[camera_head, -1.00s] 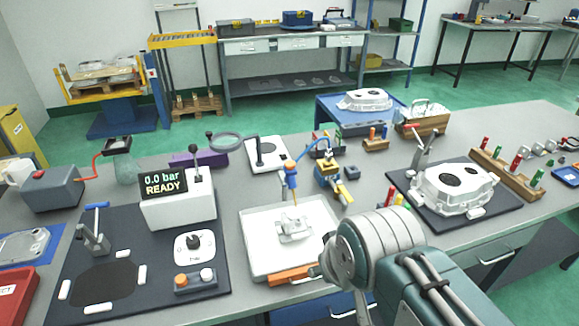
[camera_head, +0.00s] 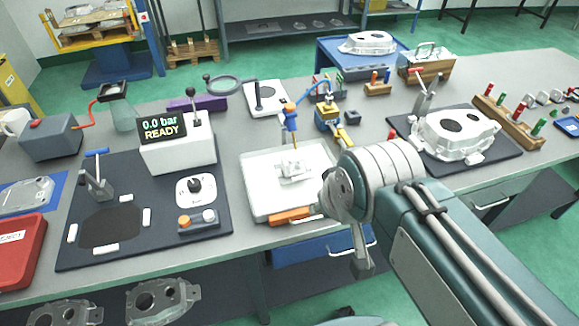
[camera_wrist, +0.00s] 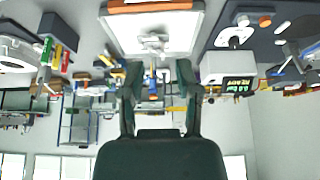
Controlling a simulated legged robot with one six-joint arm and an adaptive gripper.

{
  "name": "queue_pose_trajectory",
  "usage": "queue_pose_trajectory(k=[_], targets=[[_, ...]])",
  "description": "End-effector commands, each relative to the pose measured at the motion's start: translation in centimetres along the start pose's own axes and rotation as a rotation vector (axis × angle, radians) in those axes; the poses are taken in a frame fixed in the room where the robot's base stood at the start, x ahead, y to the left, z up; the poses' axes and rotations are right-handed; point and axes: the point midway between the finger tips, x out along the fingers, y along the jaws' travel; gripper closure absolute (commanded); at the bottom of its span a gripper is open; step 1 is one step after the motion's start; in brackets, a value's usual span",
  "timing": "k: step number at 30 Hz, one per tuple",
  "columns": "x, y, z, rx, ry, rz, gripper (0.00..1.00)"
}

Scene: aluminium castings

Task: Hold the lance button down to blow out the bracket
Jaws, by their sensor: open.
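The bracket (camera_head: 297,170), a small pale metal casting, lies in a white tray (camera_head: 255,203) on the bench. The lance (camera_head: 291,121), blue with an orange top and a thin nozzle, stands upright above it with a blue hose. The orange top appears to be its button (camera_head: 290,107). In the upside-down wrist view, the bracket (camera_wrist: 152,42) and tray (camera_wrist: 113,33) show beyond my gripper (camera_wrist: 160,76). Its two dark fingers are apart with nothing held, and the lance (camera_wrist: 152,76) appears between them, farther off. My arm hides the gripper's tips in the head view.
A white display box (camera_head: 178,155) reading "0.0 bar READY" stands left of the tray. A large casting (camera_head: 455,137) sits on a dark mat to the right. A yellow-and-blue fitting (camera_head: 330,120) stands behind the tray.

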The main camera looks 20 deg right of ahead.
Motion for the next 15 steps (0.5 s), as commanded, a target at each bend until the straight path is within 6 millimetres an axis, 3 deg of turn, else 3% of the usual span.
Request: queue_pose_trajectory(k=[2,15], targets=[[0.0,0.0,0.0,0.0,0.0,0.0,1.0],[0.0,0.0,0.0,0.0,0.0,0.0,1.0]])
